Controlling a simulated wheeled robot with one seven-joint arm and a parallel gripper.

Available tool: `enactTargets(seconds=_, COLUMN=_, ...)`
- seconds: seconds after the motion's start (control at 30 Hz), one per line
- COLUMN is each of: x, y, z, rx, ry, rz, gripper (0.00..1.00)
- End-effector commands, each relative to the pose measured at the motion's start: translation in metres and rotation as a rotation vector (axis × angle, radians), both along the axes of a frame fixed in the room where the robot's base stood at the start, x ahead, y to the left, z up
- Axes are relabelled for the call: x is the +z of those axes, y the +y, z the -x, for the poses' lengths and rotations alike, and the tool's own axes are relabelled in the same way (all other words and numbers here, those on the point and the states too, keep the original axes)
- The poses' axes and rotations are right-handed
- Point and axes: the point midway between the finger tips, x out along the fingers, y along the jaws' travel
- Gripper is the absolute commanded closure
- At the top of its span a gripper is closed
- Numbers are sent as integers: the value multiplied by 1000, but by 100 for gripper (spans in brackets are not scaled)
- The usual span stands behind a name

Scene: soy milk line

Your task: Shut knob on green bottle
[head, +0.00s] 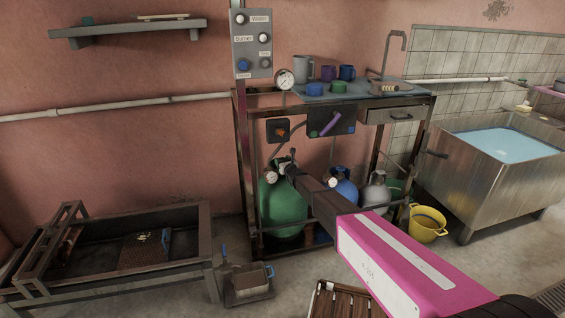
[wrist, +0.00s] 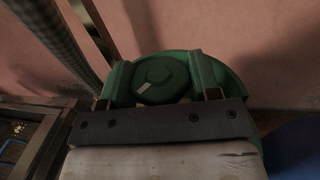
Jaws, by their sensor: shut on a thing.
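The green bottle (head: 282,208) stands upright on the floor level of the metal frame under the counter. My gripper (head: 290,170) reaches to the valve at its top. In the wrist view, my gripper (wrist: 163,80) has its two fingers on either side of a round dark green knob (wrist: 162,74) with a small pale mark, and is shut on it. The bottle's green shoulder (wrist: 235,92) shows behind the knob. In the head view the knob is mostly hidden by the gripper.
A blue bottle (head: 344,188) and a grey bottle (head: 376,192) stand to the right. A frame post (head: 246,165) rises close on the left. The counter (head: 350,98) overhangs the bottles. A yellow bucket (head: 427,224) and a metal water tank (head: 480,185) stand further right.

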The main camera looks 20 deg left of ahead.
Motion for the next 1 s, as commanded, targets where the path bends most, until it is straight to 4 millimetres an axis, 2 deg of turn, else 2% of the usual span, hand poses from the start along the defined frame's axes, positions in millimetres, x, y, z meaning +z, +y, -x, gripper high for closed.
enactTargets(seconds=0.03, x=0, y=0, z=0, rx=0, ry=-1, rz=2, gripper=40)
enactTargets(seconds=0.1, x=0, y=0, z=0, rx=0, ry=-1, rz=2, gripper=19)
enactTargets(seconds=0.4, x=0, y=-1, z=1, rx=1, ry=-1, rz=1, gripper=19)
enactTargets(seconds=0.57, x=1, y=-6, z=7, rx=0, ry=0, rz=0, gripper=19)
enactTargets(seconds=0.77, x=2, y=-24, z=28, rx=0, ry=-1, rz=1, gripper=19)
enactTargets(seconds=1.0, x=1, y=-54, z=64, rx=-1, ry=0, rz=1, gripper=19)
